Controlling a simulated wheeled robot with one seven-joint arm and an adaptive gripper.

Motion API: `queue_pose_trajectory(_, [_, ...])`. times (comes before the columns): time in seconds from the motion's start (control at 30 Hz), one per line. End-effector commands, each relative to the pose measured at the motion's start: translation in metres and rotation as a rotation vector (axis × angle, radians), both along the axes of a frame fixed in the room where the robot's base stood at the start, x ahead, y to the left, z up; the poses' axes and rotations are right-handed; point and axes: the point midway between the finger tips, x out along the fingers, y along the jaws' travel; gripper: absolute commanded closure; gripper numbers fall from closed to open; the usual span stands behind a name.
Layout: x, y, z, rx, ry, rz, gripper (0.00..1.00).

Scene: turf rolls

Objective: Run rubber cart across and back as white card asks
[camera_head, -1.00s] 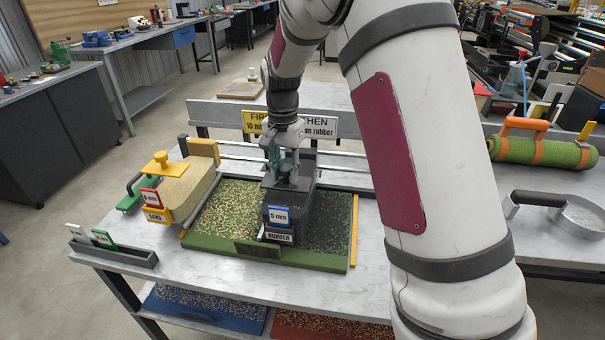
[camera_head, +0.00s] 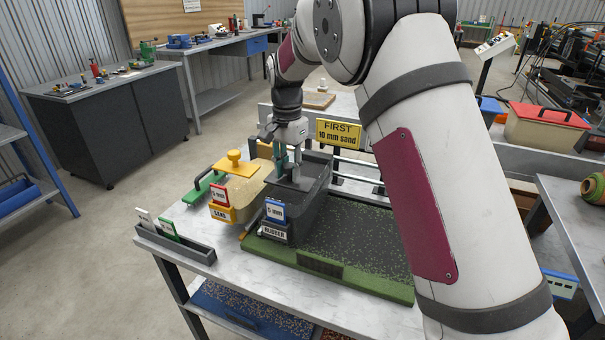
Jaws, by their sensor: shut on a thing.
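The dark rubber cart (camera_head: 311,205) stands at the left end of the turf tray (camera_head: 350,283). It carries a blue-framed "5 mm" tag (camera_head: 275,210) and a label reading "RUBBER". My gripper (camera_head: 291,174) is shut on the rubber cart from above, with its fingertips partly hidden inside the cart. The yellow card (camera_head: 339,134) behind reads "FIRST 10 mm sand".
The sand cart (camera_head: 243,190), with a yellow knob and red "mm" tag, stands close left of the rubber cart. A grey holder (camera_head: 175,245) with white and green tags sits at the table's front left. My arm covers the tray's right part.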

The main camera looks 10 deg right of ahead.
Motion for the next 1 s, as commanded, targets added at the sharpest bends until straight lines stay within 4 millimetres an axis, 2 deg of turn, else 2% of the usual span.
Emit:
queue_pose_trajectory(0.3, [0.012, 0.017, 0.000, 0.000, -0.001, 0.000, 1.00])
queue_pose_trajectory(0.83, [0.015, 0.022, 0.001, 0.006, -0.010, 0.001, 1.00])
queue_pose_trajectory(0.87, [0.015, 0.022, 0.001, 0.006, -0.010, 0.002, 0.66])
queue_pose_trajectory(0.9, [0.015, 0.023, 0.001, 0.006, -0.010, 0.002, 0.57])
queue_pose_trajectory(0.93, [0.015, 0.022, 0.001, 0.005, -0.009, 0.002, 0.53])
queue_pose_trajectory(1.0, [0.015, 0.022, 0.001, 0.004, -0.007, 0.002, 0.53])
